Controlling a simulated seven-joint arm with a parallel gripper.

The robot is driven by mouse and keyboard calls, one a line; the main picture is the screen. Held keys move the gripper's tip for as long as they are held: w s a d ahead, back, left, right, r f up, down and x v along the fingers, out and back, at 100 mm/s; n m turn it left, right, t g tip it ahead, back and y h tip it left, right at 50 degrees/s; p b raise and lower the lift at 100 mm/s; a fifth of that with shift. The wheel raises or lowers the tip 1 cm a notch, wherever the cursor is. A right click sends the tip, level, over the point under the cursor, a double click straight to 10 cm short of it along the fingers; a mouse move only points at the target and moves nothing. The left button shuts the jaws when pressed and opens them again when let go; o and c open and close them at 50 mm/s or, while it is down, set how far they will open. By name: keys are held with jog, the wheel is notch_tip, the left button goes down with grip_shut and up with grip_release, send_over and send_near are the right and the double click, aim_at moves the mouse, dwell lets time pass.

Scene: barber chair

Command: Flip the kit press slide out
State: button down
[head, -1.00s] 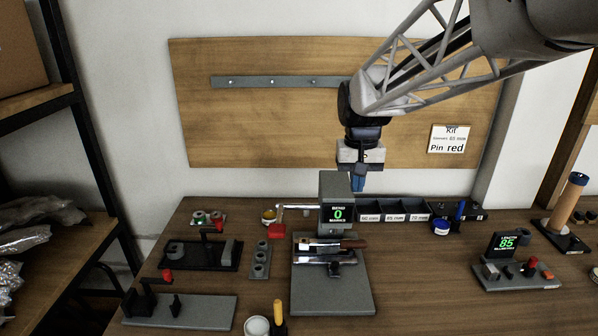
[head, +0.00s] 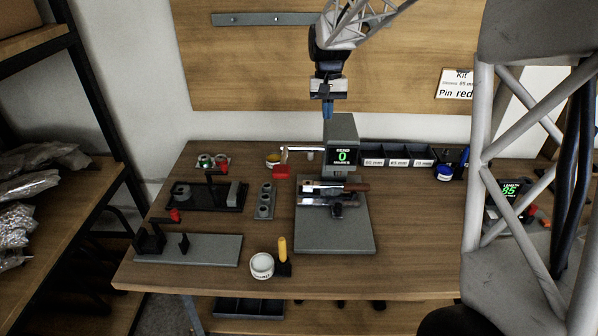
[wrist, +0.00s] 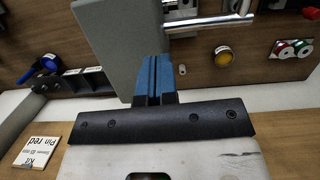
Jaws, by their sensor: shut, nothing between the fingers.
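The kit press stands at the middle of the table, with a grey base (head: 335,240) and an upright head (head: 341,130) whose green display reads 0. A silver slide (head: 318,202) lies across the base, with a brown-handled piece (head: 350,187) over it; I cannot tell how they are joined. A silver lever (head: 300,149) reaches left from the head, near a red part (head: 281,172). My gripper (head: 327,108) hangs over the top of the head, shut and empty. In the wrist view its blue fingers (wrist: 152,75) are together beside the grey head (wrist: 110,45).
Black fixtures (head: 205,196) stand left of the press. A white cup (head: 261,266) and a yellow-handled tool (head: 283,250) are at the front. Labelled bins (head: 398,161) stand behind right. My arm hides part of the 85 display (head: 508,191).

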jog(key=g, duration=0.1)
send_over(299, 180)
jog(key=w+d, duration=0.2)
jog(key=d, duration=0.1)
jog(key=w+x, duration=0.2)
jog(key=x, duration=0.5)
jog(key=w+a+f+g, duration=0.1)
jog(key=w+a+f, duration=0.2)
jog(key=f, duration=0.8)
jog(key=shift+w+g, duration=0.3)
jog(key=shift+w, duration=0.9)
jog(key=shift+f, duration=0.15)
jog(key=x, duration=1)
jog(key=shift+a, duration=0.15)
jog(key=shift+s, duration=2.05)
